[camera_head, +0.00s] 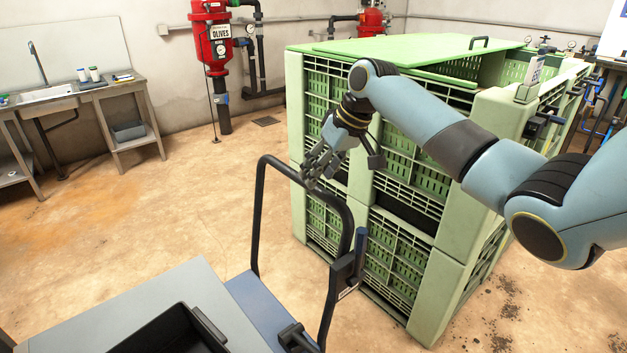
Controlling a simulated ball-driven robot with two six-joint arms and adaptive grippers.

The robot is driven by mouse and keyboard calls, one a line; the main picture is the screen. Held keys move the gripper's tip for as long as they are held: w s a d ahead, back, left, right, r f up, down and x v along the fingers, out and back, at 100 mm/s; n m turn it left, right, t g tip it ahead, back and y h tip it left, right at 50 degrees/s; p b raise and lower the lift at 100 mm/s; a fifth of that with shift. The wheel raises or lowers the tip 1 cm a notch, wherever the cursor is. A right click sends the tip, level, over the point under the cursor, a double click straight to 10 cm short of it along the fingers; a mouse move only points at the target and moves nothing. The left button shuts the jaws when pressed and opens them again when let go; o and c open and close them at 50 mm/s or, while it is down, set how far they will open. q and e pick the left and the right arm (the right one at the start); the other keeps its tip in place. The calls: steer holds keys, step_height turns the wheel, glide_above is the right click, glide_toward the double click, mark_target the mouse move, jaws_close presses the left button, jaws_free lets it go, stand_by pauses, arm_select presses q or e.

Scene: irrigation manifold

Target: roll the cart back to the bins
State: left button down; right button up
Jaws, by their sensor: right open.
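The cart shows at the bottom middle, with a blue deck (252,308) and a tall black loop handle (258,215). The green slatted bins (455,270) stand stacked just behind and to the right of the handle. My right gripper (343,168) comes in from the right, hangs in front of the bins' near face and is open, with nothing between its fingers. It appears just above the handle's top bar; I cannot tell whether they touch. My left gripper is out of view.
A grey flat top (150,300) with a black tray (170,335) fills the bottom left. A sink bench (105,90) stands at the left wall. A red filter tank (211,45) with pipes stands behind. The tan floor at left is clear.

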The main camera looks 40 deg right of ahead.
steer(key=x, duration=0.3)
steer(key=shift+f, duration=0.2)
steer(key=shift+c, duration=0.3)
steer(key=c, duration=0.5)
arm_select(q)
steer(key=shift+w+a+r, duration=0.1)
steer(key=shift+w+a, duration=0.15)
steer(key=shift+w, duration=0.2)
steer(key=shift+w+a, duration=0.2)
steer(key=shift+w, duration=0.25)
arm_select(e)
jaws_close()
